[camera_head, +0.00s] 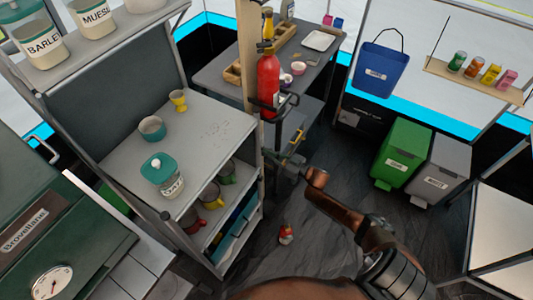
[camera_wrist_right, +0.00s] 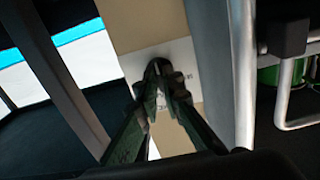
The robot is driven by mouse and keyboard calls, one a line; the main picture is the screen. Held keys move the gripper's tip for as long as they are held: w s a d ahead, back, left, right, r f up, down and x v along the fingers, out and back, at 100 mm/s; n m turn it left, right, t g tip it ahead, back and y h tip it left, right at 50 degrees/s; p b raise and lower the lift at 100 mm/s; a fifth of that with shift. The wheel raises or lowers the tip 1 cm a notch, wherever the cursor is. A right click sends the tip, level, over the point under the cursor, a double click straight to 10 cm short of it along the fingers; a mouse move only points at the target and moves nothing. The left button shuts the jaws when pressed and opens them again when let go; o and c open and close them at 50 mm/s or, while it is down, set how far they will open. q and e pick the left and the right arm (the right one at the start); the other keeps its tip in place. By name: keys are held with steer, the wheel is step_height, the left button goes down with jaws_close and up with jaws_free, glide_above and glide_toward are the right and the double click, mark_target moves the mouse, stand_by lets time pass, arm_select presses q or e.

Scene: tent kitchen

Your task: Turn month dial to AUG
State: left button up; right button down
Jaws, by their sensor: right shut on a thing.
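My right gripper (camera_wrist_right: 163,78) is at a pale plate (camera_wrist_right: 186,50) on a tan post (camera_wrist_right: 150,22) in the right wrist view. Its dark fingers come together in front of the plate, shut on a small part that I take to be the month dial. The fingers hide most of that part, and I cannot read a month on it. Faint marks show on the plate right of the fingertips. In the head view, my right gripper (camera_head: 284,162) is beside the shelf unit, below the fire extinguisher, and the dial does not show. My left gripper is not in view.
A red fire extinguisher (camera_head: 268,80) hangs by the tan post (camera_head: 249,32). The grey shelf unit (camera_head: 215,135) stands left of my right gripper. A small red-capped bottle (camera_head: 286,234) is on the floor. Green (camera_head: 402,150) and grey (camera_head: 440,167) bins stand right.

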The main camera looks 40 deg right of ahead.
steer(key=shift+s+f, duration=0.1)
steer(key=shift+f, duration=0.05)
steer(key=c, duration=2.1)
jaws_free()
steer(key=v, duration=1.2)
